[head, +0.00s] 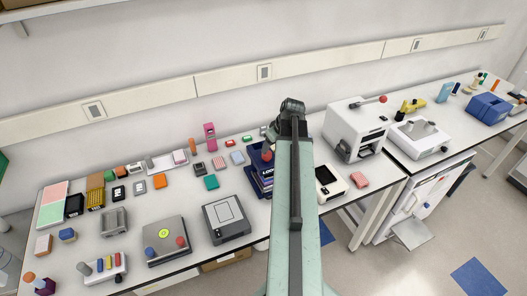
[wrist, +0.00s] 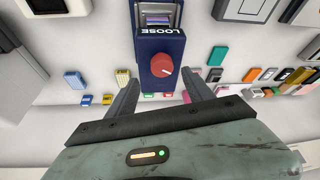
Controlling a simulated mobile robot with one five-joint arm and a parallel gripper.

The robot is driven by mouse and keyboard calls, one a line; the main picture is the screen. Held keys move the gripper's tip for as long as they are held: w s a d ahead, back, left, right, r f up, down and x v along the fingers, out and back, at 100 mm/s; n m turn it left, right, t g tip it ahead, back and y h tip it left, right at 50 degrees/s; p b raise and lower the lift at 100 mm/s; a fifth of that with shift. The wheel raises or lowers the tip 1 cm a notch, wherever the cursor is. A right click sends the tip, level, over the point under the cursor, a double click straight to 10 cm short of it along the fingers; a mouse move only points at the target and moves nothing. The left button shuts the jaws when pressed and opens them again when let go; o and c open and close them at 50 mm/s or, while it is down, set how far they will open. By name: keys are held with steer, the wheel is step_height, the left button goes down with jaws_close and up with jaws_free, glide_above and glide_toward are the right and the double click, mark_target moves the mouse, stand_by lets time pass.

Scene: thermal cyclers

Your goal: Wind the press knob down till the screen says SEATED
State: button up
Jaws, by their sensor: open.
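The dark blue thermal cycler (wrist: 160,46) is in the upper middle of the wrist view, with a red press knob (wrist: 163,66) bearing a small pale mark. Its screen (wrist: 161,31) reads LOOSE, upside down in the picture. In the head view the cycler (head: 257,182) and red knob (head: 267,156) are just left of my arm, which partly hides them. My gripper (wrist: 162,80) is open and empty. Its fingers point towards the knob, one to each side in the picture; I see no contact, and cannot tell the height gap.
A white machine (head: 345,131) with a red-tipped lever stands to the right. Several small coloured blocks cover the bench around the cycler.

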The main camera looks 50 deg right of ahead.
mark_target(267, 157)
steer(key=b+x, duration=0.6)
steer(key=x, duration=0.1)
steer(key=shift+w+a+f+b, duration=0.2)
steer(key=shift+f+b, duration=0.1)
steer(key=shift+f, duration=0.1)
steer(key=shift+r, duration=0.1)
steer(key=shift+c, duration=0.2)
steer(key=c, duration=1)
steer(key=shift+w, duration=0.15)
jaws_close()
steer(key=shift+m+g+h, duration=0.25)
steer(key=shift+m+h, duration=0.25)
steer(key=shift+m, duration=0.9)
steer(key=shift+m+g+h, duration=0.25)
steer(key=shift+m+h, duration=0.25)
steer(key=shift+m, duration=0.9)
